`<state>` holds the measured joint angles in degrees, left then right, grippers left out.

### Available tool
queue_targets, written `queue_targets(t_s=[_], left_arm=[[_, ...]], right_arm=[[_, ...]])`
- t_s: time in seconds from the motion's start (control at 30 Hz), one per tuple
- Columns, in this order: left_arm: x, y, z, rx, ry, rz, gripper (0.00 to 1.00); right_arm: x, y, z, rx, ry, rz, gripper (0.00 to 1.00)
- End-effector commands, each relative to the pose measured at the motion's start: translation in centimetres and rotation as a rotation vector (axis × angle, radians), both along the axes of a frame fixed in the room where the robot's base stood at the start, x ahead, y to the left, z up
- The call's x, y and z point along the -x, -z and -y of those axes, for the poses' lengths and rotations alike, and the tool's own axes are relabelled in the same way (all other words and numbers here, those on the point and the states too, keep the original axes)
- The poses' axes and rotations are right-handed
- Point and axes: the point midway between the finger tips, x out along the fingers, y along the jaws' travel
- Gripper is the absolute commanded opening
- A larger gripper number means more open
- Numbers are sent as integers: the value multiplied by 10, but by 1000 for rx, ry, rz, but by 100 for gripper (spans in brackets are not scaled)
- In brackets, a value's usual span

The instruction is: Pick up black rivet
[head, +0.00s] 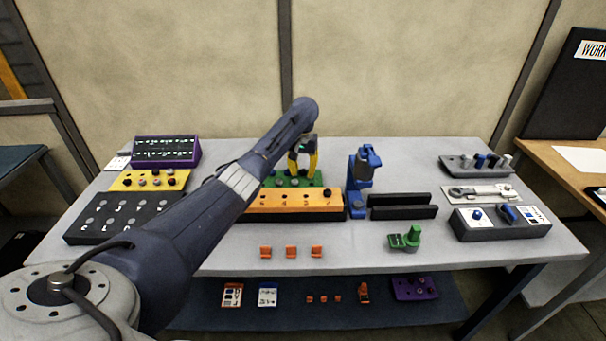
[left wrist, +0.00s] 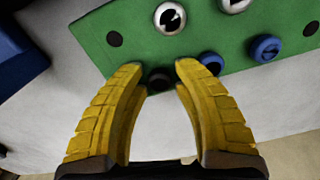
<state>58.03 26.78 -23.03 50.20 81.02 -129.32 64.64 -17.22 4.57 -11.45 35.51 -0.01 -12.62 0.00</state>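A green board (left wrist: 140,37) lies on the table, and it also shows in the head view (head: 318,180) behind the orange box. A black rivet (left wrist: 158,79) sits at the board's edge in the left wrist view. My left gripper (left wrist: 158,68) has yellow fingers, spread apart, with the black rivet between and just beyond their tips; I cannot tell whether they touch it. In the head view my left gripper (head: 302,165) points down over the board, and the rivet cannot be made out there. My right gripper is in neither view.
Blue rivets (left wrist: 265,48) and silver rivets (left wrist: 170,17) stand on the board close to the fingers. The orange box (head: 295,204) lies in front of the board. A blue device (head: 361,178) stands just right. The table's front middle holds small orange pieces (head: 291,252).

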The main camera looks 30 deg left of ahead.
Motion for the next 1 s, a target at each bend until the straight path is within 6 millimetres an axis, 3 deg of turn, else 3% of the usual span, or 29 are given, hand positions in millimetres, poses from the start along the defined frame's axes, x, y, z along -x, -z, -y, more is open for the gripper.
queue_targets(t_s=[0.13, 0.4, 1.0], left_arm=[[0, 0, 0, 0, 0, 0, 31], [0, 0, 0, 0, 0, -1, 0], [0, -5, 0, 1, -1, 0, 0]], right_arm=[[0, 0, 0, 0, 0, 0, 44], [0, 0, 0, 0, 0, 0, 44], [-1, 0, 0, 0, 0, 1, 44]])
